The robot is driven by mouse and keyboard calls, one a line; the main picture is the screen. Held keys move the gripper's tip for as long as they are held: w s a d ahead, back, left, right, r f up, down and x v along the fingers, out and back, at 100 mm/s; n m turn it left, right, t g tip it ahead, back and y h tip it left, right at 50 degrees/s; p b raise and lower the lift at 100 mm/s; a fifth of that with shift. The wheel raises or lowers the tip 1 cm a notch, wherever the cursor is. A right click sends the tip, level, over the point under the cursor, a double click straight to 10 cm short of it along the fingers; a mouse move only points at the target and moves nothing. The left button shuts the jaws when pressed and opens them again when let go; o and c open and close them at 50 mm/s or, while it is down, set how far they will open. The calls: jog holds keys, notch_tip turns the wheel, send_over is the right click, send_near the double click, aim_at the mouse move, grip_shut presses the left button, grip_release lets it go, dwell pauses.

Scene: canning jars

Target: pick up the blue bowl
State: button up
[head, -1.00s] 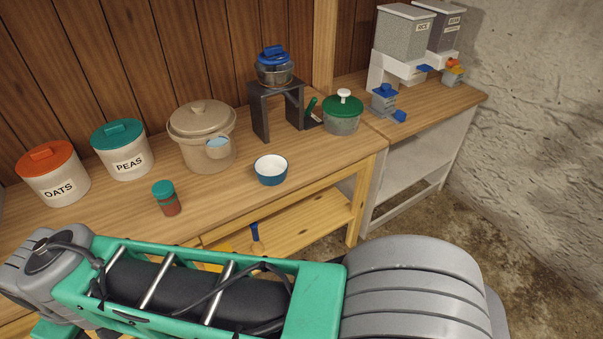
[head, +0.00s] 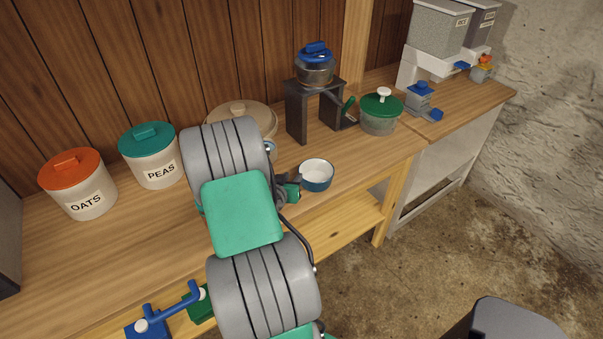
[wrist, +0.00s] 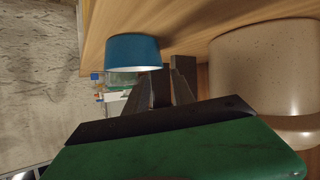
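The blue bowl (head: 318,185), white inside, stands upright on the wooden counter in the head view. In the wrist view, which is upside down, the bowl (wrist: 133,52) is just left of my fingers. My gripper (wrist: 171,70) shows two dark fingers with a narrow gap between them and nothing held. In the head view my gripper (head: 297,182) is close to the bowl's left side, partly hidden by my arm. I cannot tell whether a finger touches the bowl.
A beige crock (wrist: 265,68) is close on the other side of my fingers. A dark stand (head: 297,112) with a blue-lidded jar (head: 315,68) and a green-lidded pot (head: 380,114) are behind the bowl. The OATS (head: 82,190) and PEAS (head: 152,160) canisters stand left.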

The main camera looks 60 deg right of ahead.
aim_at(299, 171)
jog(key=p+x, duration=0.2)
jog(key=x, duration=0.6)
jog(key=shift+d, duration=0.1)
grip_shut()
jog(key=shift+a+f, duration=0.2)
jog(key=shift+f, duration=0.05)
dwell(0.9)
